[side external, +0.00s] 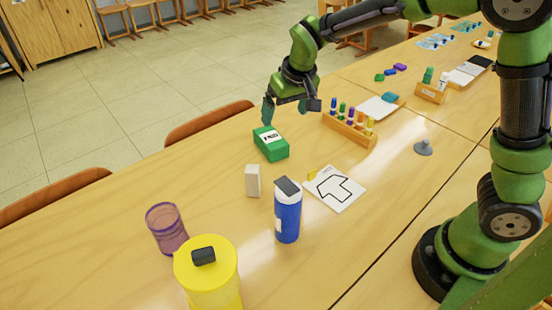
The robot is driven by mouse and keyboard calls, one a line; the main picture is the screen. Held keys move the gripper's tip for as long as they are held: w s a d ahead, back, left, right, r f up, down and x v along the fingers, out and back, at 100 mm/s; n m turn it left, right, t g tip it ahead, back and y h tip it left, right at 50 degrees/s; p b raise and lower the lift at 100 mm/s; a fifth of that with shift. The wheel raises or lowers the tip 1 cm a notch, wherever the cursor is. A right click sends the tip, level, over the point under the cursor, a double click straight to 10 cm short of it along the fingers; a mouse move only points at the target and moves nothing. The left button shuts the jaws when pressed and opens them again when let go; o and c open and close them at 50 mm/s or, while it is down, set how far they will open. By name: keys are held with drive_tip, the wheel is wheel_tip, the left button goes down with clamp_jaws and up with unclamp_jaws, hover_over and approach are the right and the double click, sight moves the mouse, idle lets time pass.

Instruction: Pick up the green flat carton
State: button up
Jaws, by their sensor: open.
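The green flat carton (274,150) lies on the wooden table, with a white label showing black marks on its top. It sits near the table's far edge, left of the wooden rack. My gripper (289,112) is above the carton and a little to its right in the picture, fingers pointing down. Its fingers are apart, with nothing seen between them. A gap shows between the gripper and the carton. The exact height over it is hard to tell from this one view.
A wooden rack (350,133) with coloured tubes stands right of the carton. A small white box (252,180), a blue bottle (288,218), a yellow canister (208,276), a purple cup (166,227) and a white card (335,188) are nearer the camera. A chair back (208,122) lies just beyond the edge.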

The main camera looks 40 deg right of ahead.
drive_tip(key=w+r, duration=0.1)
drive_tip(key=w, duration=0.2)
approach(271, 137)
drive_tip(key=x, duration=0.4)
drive_tip(key=shift+w+a+f, duration=0.1)
drive_tip(key=shift+w+f, duration=0.1)
drive_tip(key=shift+f, duration=0.2)
drive_tip(key=shift+x, duration=2.85)
drive_tip(key=shift+s+f, duration=0.1)
drive_tip(key=shift+f, duration=0.2)
drive_tip(key=shift+t, duration=0.3)
drive_tip(key=c, duration=1.1)
